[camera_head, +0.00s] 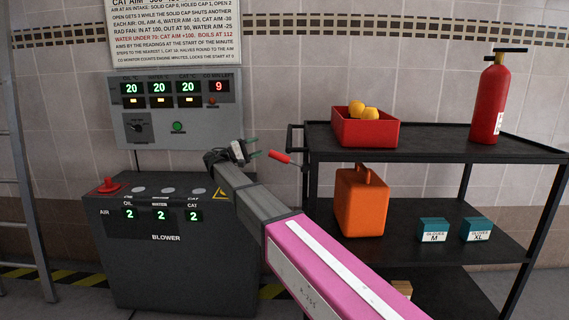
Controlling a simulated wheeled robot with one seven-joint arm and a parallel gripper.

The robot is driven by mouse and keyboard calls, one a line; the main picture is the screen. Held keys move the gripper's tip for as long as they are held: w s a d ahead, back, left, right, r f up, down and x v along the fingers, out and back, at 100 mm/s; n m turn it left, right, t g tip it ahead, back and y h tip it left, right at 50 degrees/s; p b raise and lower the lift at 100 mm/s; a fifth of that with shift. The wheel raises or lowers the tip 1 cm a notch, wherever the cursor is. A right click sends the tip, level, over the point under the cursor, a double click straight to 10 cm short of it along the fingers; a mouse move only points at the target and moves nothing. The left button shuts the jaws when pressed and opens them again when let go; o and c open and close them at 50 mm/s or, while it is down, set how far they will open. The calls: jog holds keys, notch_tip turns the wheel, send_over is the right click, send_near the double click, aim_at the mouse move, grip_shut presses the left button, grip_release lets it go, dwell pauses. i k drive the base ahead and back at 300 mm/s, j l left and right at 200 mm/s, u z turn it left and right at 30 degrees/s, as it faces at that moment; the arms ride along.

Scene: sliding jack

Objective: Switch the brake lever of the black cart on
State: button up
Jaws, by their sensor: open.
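The black cart (420,150) stands at the right with its dark top shelf and posts. Its brake lever, with a red handle (279,157), sticks out to the left from the cart's left front post, just below the top shelf. The handle slopes slightly, its left end higher. My gripper (254,148) is open and empty, just left of the red handle's end.
The top shelf bears a red tray (334,131) with orange fruit and a red fire extinguisher (489,98). An orange canister (360,205) and glove boxes (433,231) are on the middle shelf. A blower cabinet (150,270) stands left, below a wall panel (200,112). A ladder (28,180) is far left.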

aim_at(305, 168)
jog(key=k+j, duration=0.1)
jog(key=j, duration=0.3)
jog(key=k+j, duration=0.15)
jog(key=j, duration=0.25)
jog(key=k+j, duration=0.1)
jog(key=j, duration=0.3)
